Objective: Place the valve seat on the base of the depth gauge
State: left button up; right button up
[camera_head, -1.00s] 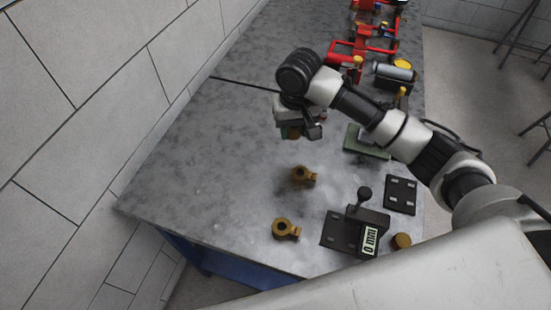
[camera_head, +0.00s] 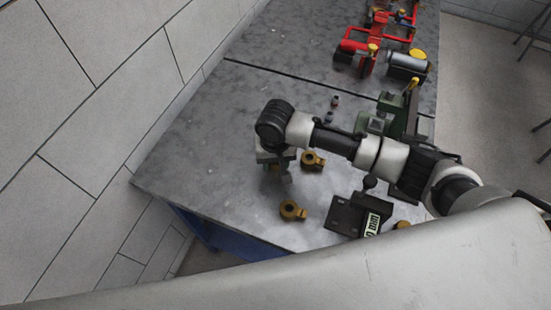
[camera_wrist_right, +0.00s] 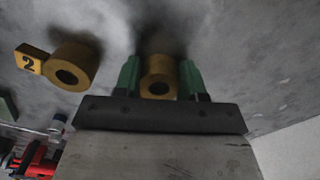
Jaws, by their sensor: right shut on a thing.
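My right gripper (camera_head: 272,168) hangs over the table to the left of the depth gauge. In the right wrist view it (camera_wrist_right: 160,80) is shut on a brass ring with a hole, which I take for the valve seat (camera_wrist_right: 158,72), held between green fingertips. The depth gauge (camera_head: 372,222) stands near the table's front edge with a lit display and a round black knob. Its dark base (camera_head: 343,215) shows at its left and looks bare. The held ring is mostly hidden by the gripper in the head view. My left gripper is not in view.
A green device (camera_head: 376,122) and red pump parts (camera_head: 357,48) stand farther back. The table's left part (camera_head: 190,150) is clear.

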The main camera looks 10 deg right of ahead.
jog(key=o, duration=0.8)
jog(key=shift+o, duration=1.4)
